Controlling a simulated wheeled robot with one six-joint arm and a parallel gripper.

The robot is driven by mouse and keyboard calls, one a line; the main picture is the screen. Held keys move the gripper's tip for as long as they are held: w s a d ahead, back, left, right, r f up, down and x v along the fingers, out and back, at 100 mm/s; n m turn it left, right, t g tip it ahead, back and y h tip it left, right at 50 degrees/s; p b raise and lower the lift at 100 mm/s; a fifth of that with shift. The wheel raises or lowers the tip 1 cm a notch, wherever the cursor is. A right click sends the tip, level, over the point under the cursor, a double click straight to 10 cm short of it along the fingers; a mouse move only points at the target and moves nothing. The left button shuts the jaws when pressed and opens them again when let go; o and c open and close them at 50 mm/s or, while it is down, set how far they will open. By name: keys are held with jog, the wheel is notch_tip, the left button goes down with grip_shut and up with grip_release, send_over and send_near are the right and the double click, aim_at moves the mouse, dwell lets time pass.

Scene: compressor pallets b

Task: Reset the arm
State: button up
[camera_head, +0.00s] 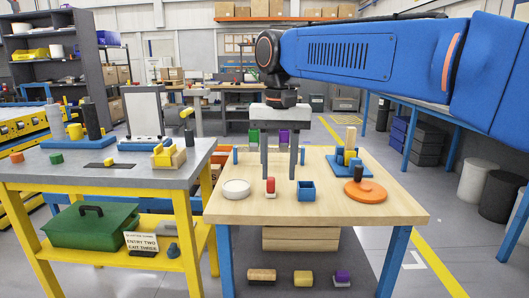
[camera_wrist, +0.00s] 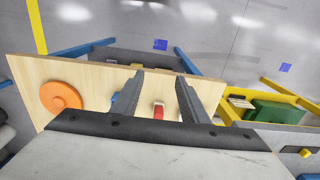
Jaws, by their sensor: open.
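My gripper (camera_head: 279,178) hangs from my blue arm over the light wooden table (camera_head: 330,208), with its two dark fingers apart and nothing seen between them. In the wrist view my gripper (camera_wrist: 158,82) also shows open, its fingers framing a red-topped piece (camera_wrist: 158,111) on the table beyond. In the head view that red piece (camera_head: 270,186) stands below and just left of the fingers. A small blue open box (camera_head: 306,191) stands to its right.
An orange disc (camera_head: 365,191) and blue tray (camera_head: 338,163) with blocks lie on the table's right. A white round dish (camera_head: 236,188) lies left. A grey-topped yellow table (camera_head: 100,172) with several parts stands at left. The table's front middle is clear.

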jog(key=s+d+f+t, duration=0.2)
jog(key=s+d+f, duration=0.8)
jog(key=d, duration=0.3)
jog(key=s+d+f+t, duration=0.2)
jog(key=s+d+f, duration=0.8)
jog(key=d+f, duration=0.2)
jog(key=shift+s+d+f+t, duration=0.2)
jog(key=shift+d+f+t, duration=0.1)
jog(key=shift+d+f, duration=0.05)
